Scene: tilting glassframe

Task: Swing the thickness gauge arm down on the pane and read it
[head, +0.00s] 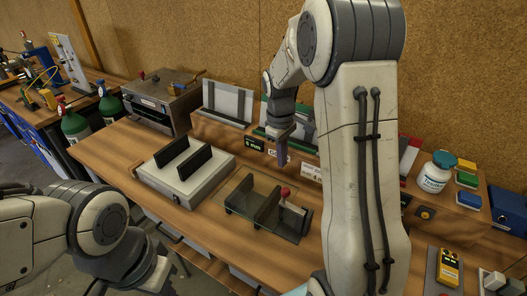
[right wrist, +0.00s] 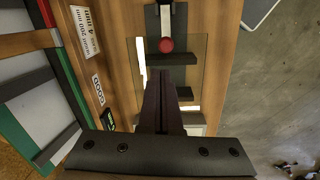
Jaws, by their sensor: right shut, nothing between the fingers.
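The gauge (head: 292,218) is a dark stand with a pale upright part and a red knob (head: 285,191). In the right wrist view the red knob (right wrist: 166,45) sits on its narrow arm, ahead of my fingertips. The clear glass pane (head: 232,188) lies at the dark stand's uprights; its greenish sheet also shows in the right wrist view (right wrist: 194,70). I cannot make out any reading. My right gripper (head: 281,160) points down above and behind the pane, shut and empty, apart from the knob. Its fingers (right wrist: 164,82) hide part of the stand. My left gripper is out of frame.
A white block with two black uprights (head: 185,172) stands left of the gauge. Behind are a rack with label cards (head: 256,144) and a white jar (head: 437,172). Bare wood (head: 130,148) shows at left.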

